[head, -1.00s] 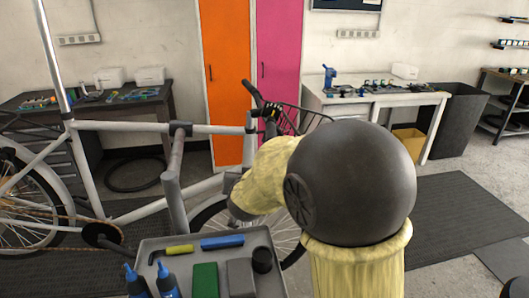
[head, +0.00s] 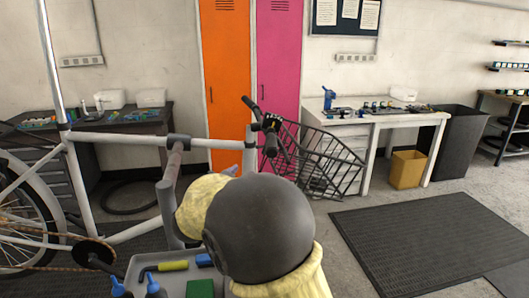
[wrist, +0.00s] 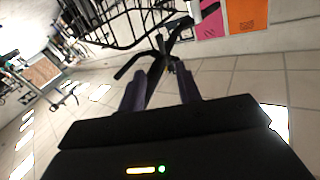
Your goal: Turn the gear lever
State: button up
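The white bike's handlebar (head: 256,107) stands right of centre in the head view, before the orange and pink lockers. A dark control with yellow marks (head: 272,124), possibly the gear lever, sits by the near grip (head: 271,146). My rounded grey arm link and yellow sleeve are below it and hide my gripper in the head view. In the wrist view my gripper (wrist: 160,70) has its two fingers apart with nothing held. The dark handlebar (wrist: 155,62) shows beyond and between the fingertips. The lever itself is not clear there.
A wire basket (head: 325,165) is right of the handlebar. A grey tool tray (head: 133,268) on a clamp stand is in front of the bike frame. A white workbench (head: 372,115) and a yellow bin (head: 407,169) stand behind. Floor at the right is open, with a dark mat (head: 420,235).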

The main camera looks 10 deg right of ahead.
aim_at(263, 152)
jog(key=p+x, duration=0.1)
jog(key=x, duration=1.5)
jog(key=shift+w+d, duration=0.15)
jog(key=shift+d, duration=0.05)
jog(key=shift+c, duration=0.2)
grip_shut()
